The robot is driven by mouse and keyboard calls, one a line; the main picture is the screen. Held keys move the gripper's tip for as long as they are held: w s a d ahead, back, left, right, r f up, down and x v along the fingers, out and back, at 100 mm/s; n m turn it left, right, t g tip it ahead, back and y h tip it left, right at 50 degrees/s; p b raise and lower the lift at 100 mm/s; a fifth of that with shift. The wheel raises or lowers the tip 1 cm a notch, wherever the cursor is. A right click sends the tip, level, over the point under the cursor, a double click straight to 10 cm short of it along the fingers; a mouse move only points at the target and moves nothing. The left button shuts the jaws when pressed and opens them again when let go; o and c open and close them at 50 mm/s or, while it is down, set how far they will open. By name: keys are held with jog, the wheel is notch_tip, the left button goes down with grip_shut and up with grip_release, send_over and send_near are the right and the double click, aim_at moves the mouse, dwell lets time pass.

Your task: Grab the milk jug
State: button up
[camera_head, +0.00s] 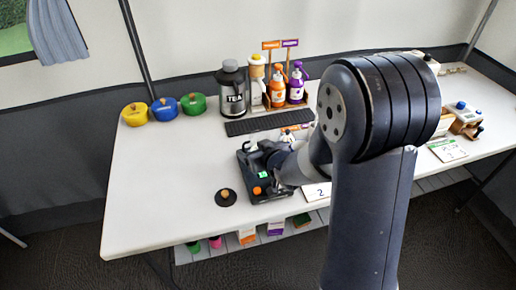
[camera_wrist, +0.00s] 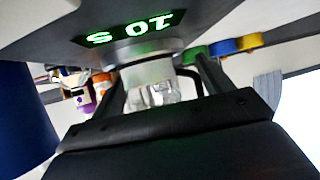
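A silvery, partly clear vessel, which looks like the milk jug (camera_wrist: 150,75), stands between the two dark fingers of my gripper (camera_wrist: 162,90) in the wrist view. A dark curved piece, perhaps its handle, shows at its right side. The fingers are spread, with a visible gap on the right; I see no firm contact. In the head view my gripper (camera_head: 280,160) is low over a black machine (camera_head: 267,194) with a small green display, and my arm hides much of the vessel there.
Yellow (camera_head: 135,114), blue (camera_head: 165,109) and green (camera_head: 193,103) pots sit at the back left. A black disc (camera_head: 225,198) lies left of the machine. The table's left side is clear.

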jog(key=c, duration=0.7)
jog(key=shift+r, duration=0.1)
